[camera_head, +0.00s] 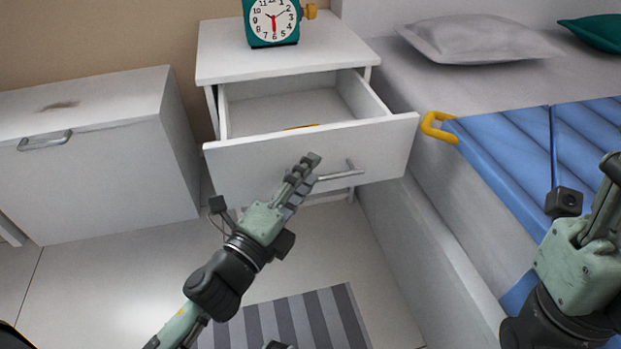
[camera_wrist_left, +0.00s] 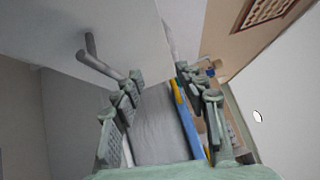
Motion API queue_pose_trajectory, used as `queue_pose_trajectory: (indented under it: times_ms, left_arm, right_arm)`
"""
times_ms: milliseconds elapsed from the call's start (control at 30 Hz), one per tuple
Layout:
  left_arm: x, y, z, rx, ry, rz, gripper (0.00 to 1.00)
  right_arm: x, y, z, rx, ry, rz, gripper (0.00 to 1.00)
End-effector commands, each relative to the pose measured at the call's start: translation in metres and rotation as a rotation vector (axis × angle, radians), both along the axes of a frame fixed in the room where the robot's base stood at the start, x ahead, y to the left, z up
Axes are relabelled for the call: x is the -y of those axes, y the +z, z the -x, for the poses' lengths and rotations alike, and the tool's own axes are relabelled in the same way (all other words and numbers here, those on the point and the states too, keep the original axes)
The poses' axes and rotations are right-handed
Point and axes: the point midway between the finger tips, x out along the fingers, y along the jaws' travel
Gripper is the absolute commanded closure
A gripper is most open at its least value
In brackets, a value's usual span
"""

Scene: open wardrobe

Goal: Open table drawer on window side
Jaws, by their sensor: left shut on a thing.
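A white bedside table (camera_head: 215,68) stands in the middle of the head view, beside the bed. Its drawer (camera_head: 240,165) is pulled well out, with its inside visible and a small yellow thing (camera_head: 302,127) just behind the front panel. My left gripper (camera_head: 308,165) is at the drawer front, shut on the left part of the grey bar handle (camera_head: 345,174). Its fingers hide that end. The handle (camera_wrist_left: 98,60) also shows in the left wrist view, running behind the finger. My right gripper (camera_head: 608,175) is at the right edge, away from the drawer, its fingers partly cut off.
A green clock (camera_head: 271,22) stands on the table top. A white cabinet (camera_head: 90,180) is at the left. The bed with a blue cover (camera_head: 520,150), yellow loop (camera_head: 436,127) and grey pillow (camera_head: 475,40) is close on the right. A striped rug (camera_head: 300,320) lies on the floor below.

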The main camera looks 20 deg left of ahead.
Motion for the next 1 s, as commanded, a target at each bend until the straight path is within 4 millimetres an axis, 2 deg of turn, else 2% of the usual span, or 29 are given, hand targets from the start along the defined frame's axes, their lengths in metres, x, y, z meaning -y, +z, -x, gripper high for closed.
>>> queue_pose_trajectory:
  times_ms: [100, 367, 1000]
  left_arm:
    - [-0.002, -0.008, 0.01, -0.011, 0.001, 0.002, 0.7]
    - [-0.005, -0.013, 0.025, -0.017, 0.002, 0.003, 0.7]
    - [-0.005, -0.019, 0.026, -0.02, 0.002, 0.004, 0.7]
  right_arm:
    - [0.0, -0.006, 0.0, 0.0, 0.0, 0.0, 0.6]
    - [0.0, -0.015, 0.0, 0.0, 0.0, 0.0, 0.6]
    - [0.0, -0.017, -0.001, 0.0, -0.001, -0.003, 0.6]
